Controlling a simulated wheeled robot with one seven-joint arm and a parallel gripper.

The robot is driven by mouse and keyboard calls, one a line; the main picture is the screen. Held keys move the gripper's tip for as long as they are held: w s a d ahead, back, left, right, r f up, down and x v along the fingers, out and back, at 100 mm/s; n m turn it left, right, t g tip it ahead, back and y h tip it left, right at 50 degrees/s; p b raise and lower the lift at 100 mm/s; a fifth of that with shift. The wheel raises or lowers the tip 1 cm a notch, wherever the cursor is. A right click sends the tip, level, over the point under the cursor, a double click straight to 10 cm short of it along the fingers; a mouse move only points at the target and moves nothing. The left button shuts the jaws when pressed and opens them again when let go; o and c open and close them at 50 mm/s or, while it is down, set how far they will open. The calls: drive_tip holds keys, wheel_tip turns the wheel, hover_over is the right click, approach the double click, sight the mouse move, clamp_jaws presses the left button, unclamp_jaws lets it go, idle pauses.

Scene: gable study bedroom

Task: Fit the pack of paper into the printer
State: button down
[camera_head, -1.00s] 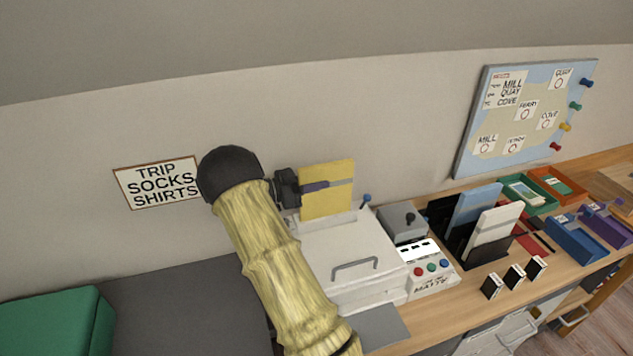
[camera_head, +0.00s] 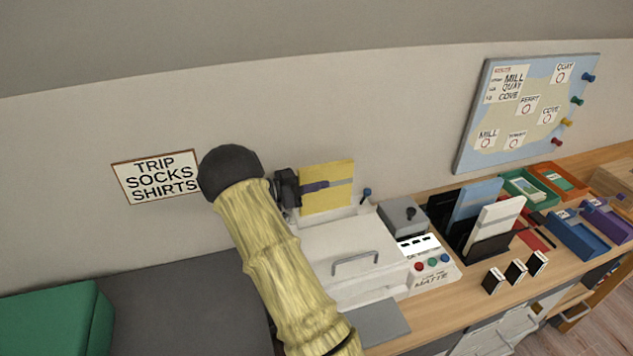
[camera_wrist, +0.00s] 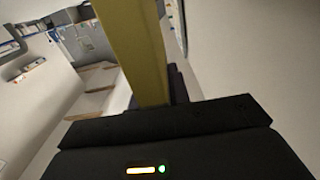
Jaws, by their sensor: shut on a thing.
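The pack of paper (camera_head: 328,198) is a flat yellow sheet-like block. It stands upright at the back of the white printer (camera_head: 345,240), and its lower edge is at or just behind the printer's raised rear part. I cannot tell whether it sits inside the slot. My gripper (camera_head: 318,186) is shut on the pack from the left, with a dark finger across its face. In the wrist view the pack (camera_wrist: 137,50) shows edge-on as a yellow strip rising from my gripper (camera_wrist: 165,105).
A black rack (camera_head: 490,244) holds blue and white folders. Coloured trays (camera_head: 575,235) lie farther right. The wall is close behind the printer.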

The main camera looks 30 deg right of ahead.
drive_tip(key=shift+f+b, duration=0.3)
drive_tip(key=shift+f, duration=0.2)
drive_tip(key=c, duration=1.3)
unclamp_jaws()
drive_tip(key=shift+o, duration=0.2)
drive_tip(key=shift+a+f, duration=0.1)
drive_tip(key=b+v, duration=0.2)
drive_tip(key=v, duration=1.5)
drive_tip(key=shift+w+a, duration=0.1)
drive_tip(key=shift+a, duration=0.1)
drive_tip(key=shift+d, duration=0.1)
